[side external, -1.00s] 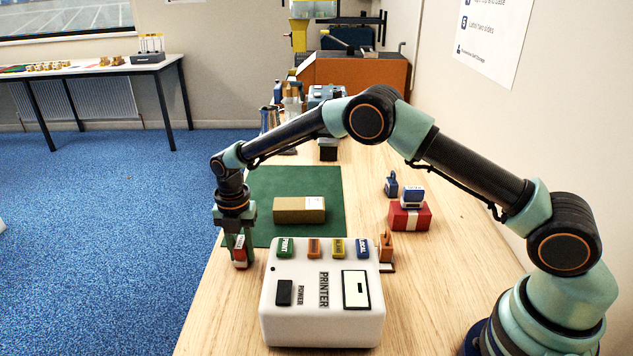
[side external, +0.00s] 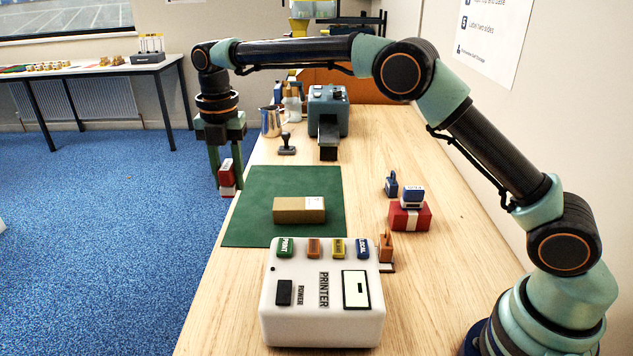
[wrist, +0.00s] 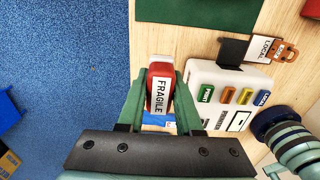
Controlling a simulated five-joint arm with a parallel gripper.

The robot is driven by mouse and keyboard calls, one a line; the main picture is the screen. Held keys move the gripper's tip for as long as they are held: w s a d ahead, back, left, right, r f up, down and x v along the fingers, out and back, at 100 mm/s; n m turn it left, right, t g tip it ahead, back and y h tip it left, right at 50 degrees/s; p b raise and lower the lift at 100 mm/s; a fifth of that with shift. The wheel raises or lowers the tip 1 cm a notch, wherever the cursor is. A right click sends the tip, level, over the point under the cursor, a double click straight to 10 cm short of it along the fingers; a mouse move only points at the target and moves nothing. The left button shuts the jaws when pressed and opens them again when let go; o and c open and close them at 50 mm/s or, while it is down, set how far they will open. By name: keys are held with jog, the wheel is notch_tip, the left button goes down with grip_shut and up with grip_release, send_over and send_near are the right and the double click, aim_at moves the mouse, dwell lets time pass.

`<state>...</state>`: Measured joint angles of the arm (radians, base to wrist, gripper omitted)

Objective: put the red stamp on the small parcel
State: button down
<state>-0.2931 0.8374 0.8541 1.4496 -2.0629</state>
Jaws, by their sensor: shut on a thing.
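My gripper (side external: 226,182) is shut on the red stamp (side external: 227,176), which has a red body and a white lower part. It hangs in the air beside the left edge of the table. In the wrist view the red stamp (wrist: 160,85) sits between the fingers, its white label reading FRAGILE. The small parcel (side external: 299,210), a brown carton with a pale label at its right end, lies on the green mat (side external: 270,184), right of and below my gripper in the side view. The parcel is out of the wrist view.
A white printer (side external: 320,290) with colored buttons stands in front of the mat. A red box (side external: 409,218) with a blue-and-white stamp (side external: 412,197) on it, and a blue stamp (side external: 391,185), stand right. A dark stamp (side external: 287,146) and a metal jug (side external: 271,121) are behind the mat.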

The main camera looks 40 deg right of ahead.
jog(key=shift+d+r, duration=0.2)
jog(key=shift+r, duration=0.25)
jog(key=w+d+r, duration=0.2)
jog(key=d+r, duration=0.1)
jog(key=d, duration=0.7)
jog(key=r, duration=0.1)
send_over(311, 203)
notch_tip(311, 203, down, 19)
jog(key=shift+r, duration=0.15)
jog(key=c, duration=0.6)
grip_release()
